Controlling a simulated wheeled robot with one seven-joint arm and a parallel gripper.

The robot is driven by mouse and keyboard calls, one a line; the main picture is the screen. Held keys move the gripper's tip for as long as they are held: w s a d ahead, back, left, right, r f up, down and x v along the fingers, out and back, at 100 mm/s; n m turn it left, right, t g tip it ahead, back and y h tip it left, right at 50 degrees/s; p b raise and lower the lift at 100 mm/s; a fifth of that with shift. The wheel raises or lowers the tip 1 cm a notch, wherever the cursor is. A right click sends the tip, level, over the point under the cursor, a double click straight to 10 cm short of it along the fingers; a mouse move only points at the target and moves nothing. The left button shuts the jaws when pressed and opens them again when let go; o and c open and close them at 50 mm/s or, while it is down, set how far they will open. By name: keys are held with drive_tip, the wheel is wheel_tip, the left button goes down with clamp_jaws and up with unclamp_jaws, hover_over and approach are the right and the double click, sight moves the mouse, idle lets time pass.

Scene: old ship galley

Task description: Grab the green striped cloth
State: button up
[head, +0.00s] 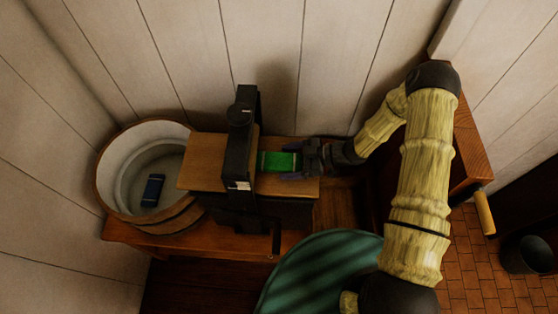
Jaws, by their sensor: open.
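The small green cloth (272,161) lies flat on a wooden board (205,163), just right of a black upright frame. Its stripes are hard to make out at this size. My gripper (287,161) reaches in from the right, with its dark fingers open, one on the far side and one on the near side of the cloth's right end. Whether the fingers touch the cloth cannot be told. The palm hides anything beneath it.
The black frame (241,140) with a knob on top rises across the board, close left of the cloth. A round wooden tub (117,206) holding a dark blue item (152,190) stands at left. The plank wall (270,60) is close behind. A dark bucket (527,255) stands at right.

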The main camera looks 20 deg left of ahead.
drive_tip(key=shift+c, duration=0.3)
drive_tip(key=c, duration=1.1)
drive_tip(key=shift+f+b, duration=0.1)
drive_tip(key=shift+b, duration=0.65)
drive_tip(key=s+d+b, duration=0.2)
drive_tip(key=s+d, duration=0.2)
drive_tip(key=s, duration=0.4)
drive_tip(key=s+d+b, duration=0.3)
drive_tip(key=s+d, duration=0.1)
drive_tip(key=s, duration=0.4)
drive_tip(key=shift+d+r, duration=0.2)
drive_tip(key=shift+d, duration=0.15)
